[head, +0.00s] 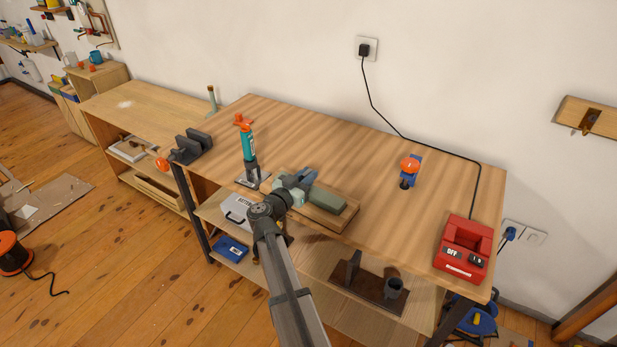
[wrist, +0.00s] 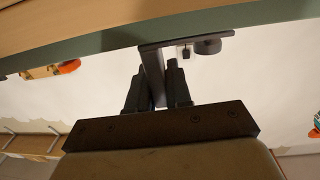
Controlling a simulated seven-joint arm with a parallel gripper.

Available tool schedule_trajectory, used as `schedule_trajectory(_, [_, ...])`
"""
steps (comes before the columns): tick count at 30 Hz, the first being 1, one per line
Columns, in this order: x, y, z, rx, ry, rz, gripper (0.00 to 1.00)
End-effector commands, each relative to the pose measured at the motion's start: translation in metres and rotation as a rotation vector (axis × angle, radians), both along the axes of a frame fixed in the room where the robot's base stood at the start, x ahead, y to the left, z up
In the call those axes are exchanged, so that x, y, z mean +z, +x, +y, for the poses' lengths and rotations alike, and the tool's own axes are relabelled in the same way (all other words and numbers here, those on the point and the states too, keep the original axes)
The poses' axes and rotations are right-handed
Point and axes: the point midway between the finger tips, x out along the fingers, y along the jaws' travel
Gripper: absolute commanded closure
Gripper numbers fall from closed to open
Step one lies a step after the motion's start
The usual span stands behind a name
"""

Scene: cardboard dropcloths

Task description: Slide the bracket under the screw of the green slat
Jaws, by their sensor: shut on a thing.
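The green slat (head: 327,197) lies on a wooden board on the bench. In the wrist view the slat (wrist: 105,40) crosses the top as a long green band. My gripper (wrist: 152,85) is shut on the dark grey bracket (wrist: 165,44), with its stem between the fingers. The bracket's flat plate lies along the slat's edge; I cannot tell if they touch. A dark round disc (wrist: 207,45) shows against the plate, possibly the screw's head; whether the plate is under it is unclear. In the head view my gripper (head: 300,178) is at the slat's left end and the bracket is not distinct.
The wooden board (head: 340,217) is near the bench's front edge. A teal tube with an orange top (head: 247,142) stands just left of my gripper. A blue and orange tool (head: 409,170) and a red box (head: 463,250) stand to the right. The middle back of the bench is clear.

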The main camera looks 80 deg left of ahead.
Motion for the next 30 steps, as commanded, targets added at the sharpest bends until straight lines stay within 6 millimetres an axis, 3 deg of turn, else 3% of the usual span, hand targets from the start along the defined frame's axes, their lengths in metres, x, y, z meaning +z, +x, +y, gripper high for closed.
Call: schedule_trajectory(30, [0.0, -0.014, 0.016, 0.001, 0.0, 0.0, 1.0])
